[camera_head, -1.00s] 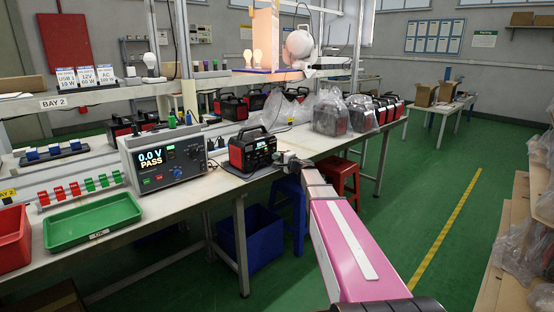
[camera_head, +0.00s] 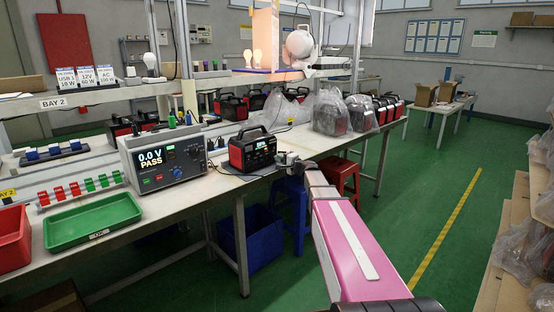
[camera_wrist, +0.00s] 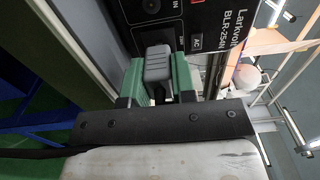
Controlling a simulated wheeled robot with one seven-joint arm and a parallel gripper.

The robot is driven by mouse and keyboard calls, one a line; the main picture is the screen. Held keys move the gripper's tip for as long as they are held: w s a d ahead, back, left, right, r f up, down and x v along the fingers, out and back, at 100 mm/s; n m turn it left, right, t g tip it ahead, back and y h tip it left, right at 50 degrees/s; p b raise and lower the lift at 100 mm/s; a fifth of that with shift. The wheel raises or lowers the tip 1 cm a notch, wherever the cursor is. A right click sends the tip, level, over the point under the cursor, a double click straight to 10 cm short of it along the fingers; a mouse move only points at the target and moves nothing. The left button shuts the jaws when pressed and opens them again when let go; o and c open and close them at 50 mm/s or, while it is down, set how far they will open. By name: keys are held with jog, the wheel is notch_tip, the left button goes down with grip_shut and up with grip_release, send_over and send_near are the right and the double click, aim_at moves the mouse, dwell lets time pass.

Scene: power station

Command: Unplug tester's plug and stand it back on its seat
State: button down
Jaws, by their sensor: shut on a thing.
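The tester (camera_head: 165,158) is a grey box on the bench, its screen reading 0.0 V PASS. Right of it stands a red and black power station (camera_head: 252,150), its front turned to the right of the picture. My gripper (camera_head: 283,160) is close to that front. In the wrist view its green fingers (camera_wrist: 158,78) are shut on a dark grey plug (camera_wrist: 158,62), right in front of the power station's black panel (camera_wrist: 210,30). The plug's front end is hidden, so I cannot tell how deep it sits in the socket. I cannot make out the plug's seat.
A green tray (camera_head: 92,220) and a red bin (camera_head: 12,240) lie at the bench's front left. Bagged power stations (camera_head: 345,115) stand farther along the bench. A blue crate (camera_head: 250,236) and a red stool (camera_head: 340,177) are below.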

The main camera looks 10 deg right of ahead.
jog(key=shift+v, duration=1.1)
